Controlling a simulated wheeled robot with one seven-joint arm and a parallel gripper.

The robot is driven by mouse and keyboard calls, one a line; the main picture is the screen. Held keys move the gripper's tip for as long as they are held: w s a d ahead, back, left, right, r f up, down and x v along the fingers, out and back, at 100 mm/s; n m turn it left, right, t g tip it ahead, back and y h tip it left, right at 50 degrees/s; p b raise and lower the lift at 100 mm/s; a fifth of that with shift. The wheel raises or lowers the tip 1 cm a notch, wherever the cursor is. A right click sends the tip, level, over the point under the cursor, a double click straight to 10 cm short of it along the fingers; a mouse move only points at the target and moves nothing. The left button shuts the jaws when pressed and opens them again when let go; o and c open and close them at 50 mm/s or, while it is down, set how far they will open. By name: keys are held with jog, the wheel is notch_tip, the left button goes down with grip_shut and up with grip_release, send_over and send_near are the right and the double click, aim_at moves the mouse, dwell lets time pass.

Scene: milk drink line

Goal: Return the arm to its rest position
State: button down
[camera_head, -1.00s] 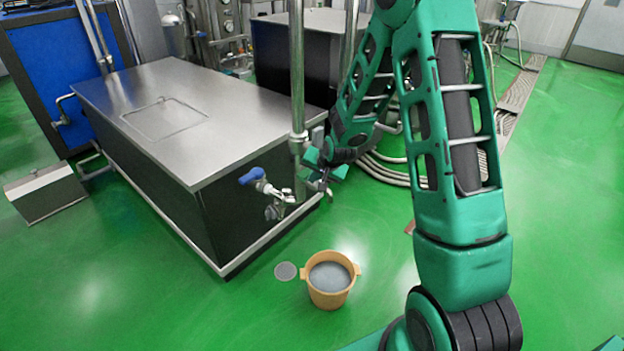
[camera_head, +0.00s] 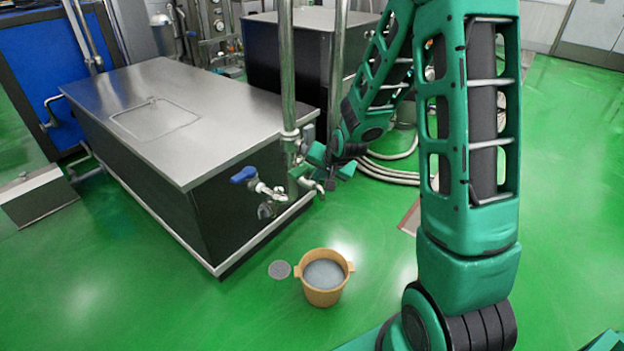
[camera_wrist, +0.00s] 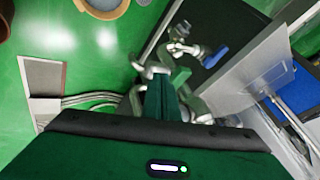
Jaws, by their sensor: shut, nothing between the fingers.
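My arm is green with dark joints and reaches forward on the right side of the head view, bent down at the wrist. My gripper (camera_head: 322,182) is at the right end of the steel-topped tank, close to a vertical steel pipe (camera_head: 288,80). In the wrist view my gripper (camera_wrist: 165,82) shows as green fingers close together with nothing between them. Whether it touches the pipework cannot be told.
The tank (camera_head: 180,95) has a blue-handled valve (camera_head: 244,175) at its near end. A tan bucket (camera_head: 324,292) with grey contents stands on the green floor beside a round drain (camera_head: 279,270). Hoses (camera_head: 385,172) lie behind my gripper. The floor right of my arm is clear.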

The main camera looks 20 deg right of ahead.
jog(key=shift+a+v, duration=0.15)
jog(key=shift+v, duration=1)
jog(key=shift+a+v, duration=0.2)
jog(key=shift+v, duration=0.95)
jog(key=s+d+r+g, duration=0.2)
jog(key=s+r, duration=0.2)
jog(key=s, duration=0.7)
jog(key=s+d+r+n+g, duration=0.1)
jog(key=s+d+r+g, duration=0.1)
jog(key=s, duration=1)
jog(key=s+d+r+n+g, duration=0.1)
jog(key=s+d+r+g, duration=0.2)
jog(key=s, duration=0.9)
notch_tip(320, 180, up, 3)
jog(key=shift+s+f, duration=0.15)
jog(key=shift+f, duration=0.05)
jog(key=shift+w+f+g, duration=0.25)
jog(key=shift+w+g, duration=0.05)
jog(key=shift+w, duration=0.35)
